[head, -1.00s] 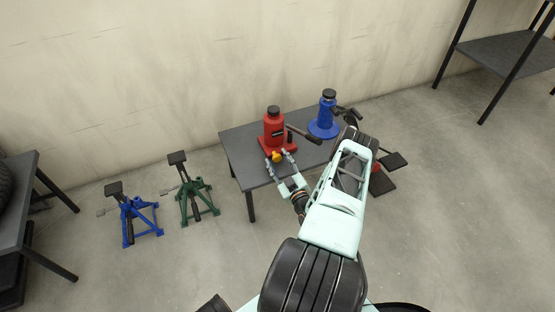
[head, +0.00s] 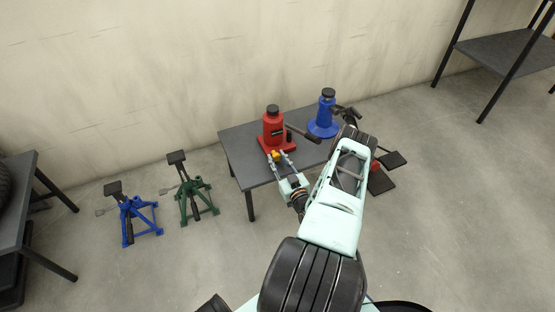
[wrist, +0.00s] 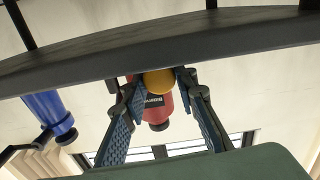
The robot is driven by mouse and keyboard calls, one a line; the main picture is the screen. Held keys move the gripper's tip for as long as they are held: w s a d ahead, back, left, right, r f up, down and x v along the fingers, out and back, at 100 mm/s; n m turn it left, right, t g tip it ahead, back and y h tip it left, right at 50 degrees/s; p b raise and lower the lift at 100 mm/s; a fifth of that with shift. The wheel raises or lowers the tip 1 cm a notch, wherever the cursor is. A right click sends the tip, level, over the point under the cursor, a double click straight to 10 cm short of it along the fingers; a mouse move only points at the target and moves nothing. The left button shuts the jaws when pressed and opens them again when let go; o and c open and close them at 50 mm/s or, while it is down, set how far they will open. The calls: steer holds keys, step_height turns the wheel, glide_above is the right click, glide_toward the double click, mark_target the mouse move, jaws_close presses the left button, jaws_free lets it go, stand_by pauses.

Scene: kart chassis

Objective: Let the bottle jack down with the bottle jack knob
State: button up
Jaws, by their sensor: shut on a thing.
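The red bottle jack (head: 274,128) stands upright on the grey table. Its yellow-orange knob (head: 275,155) sits low on the side facing me. My gripper (head: 281,157) is at the knob, with one finger on either side of it. In the wrist view, the round knob (wrist: 159,81) shows between the two fingertips (wrist: 160,84), in front of the red jack body (wrist: 156,112). The gripper is shut on the knob. A black handle (head: 303,133) sticks out to the right of the jack. The side of the knob toward the jack is hidden.
A blue bottle jack (head: 326,115) stands on the table (head: 238,150) to the right. My arm passes over the table's right front. A green jack stand (head: 194,190) and a blue jack stand (head: 130,218) stand on the floor at left. Bare floor lies between them and my arm.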

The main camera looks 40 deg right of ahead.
steer(key=shift+m, duration=0.3)
steer(key=o, duration=1.2)
steer(key=shift+c, duration=0.2)
steer(key=shift+r, duration=0.15)
step_height(320, 180, up, 10)
